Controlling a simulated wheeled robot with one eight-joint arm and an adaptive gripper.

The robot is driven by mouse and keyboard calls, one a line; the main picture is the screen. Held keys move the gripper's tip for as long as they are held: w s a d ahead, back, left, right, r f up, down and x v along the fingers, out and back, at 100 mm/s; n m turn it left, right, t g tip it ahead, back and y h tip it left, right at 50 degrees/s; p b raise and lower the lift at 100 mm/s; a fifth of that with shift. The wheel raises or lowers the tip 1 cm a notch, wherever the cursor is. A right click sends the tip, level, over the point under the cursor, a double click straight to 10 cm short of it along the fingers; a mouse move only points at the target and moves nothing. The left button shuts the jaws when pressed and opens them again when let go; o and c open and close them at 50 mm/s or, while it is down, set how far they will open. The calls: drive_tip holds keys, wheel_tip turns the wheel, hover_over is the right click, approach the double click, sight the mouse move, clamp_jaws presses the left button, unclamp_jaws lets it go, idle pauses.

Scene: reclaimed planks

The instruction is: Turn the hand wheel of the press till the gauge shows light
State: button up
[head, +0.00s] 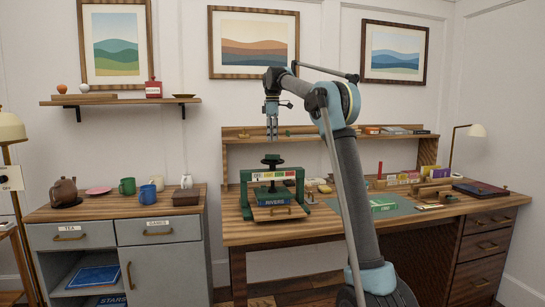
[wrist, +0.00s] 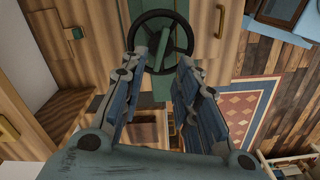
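The green press (head: 246,194) stands on the left part of the wooden desk. Its black hand wheel (head: 272,160) sits on top, and the wheel also shows as a dark spoked ring in the wrist view (wrist: 160,13). A gauge strip (head: 273,176) with coloured marks runs across the crossbar; its pointer is too small to read.
A grey cabinet (head: 178,260) with mugs and a teapot (head: 63,192) stands left of the desk. A low back shelf (head: 235,150) runs behind the press.

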sight(273, 162)
wheel_tip(273, 162, down, 9)
drive_tip(key=shift+r, duration=0.15)
drive_tip(key=shift+c, duration=0.3)
clamp_jaws()
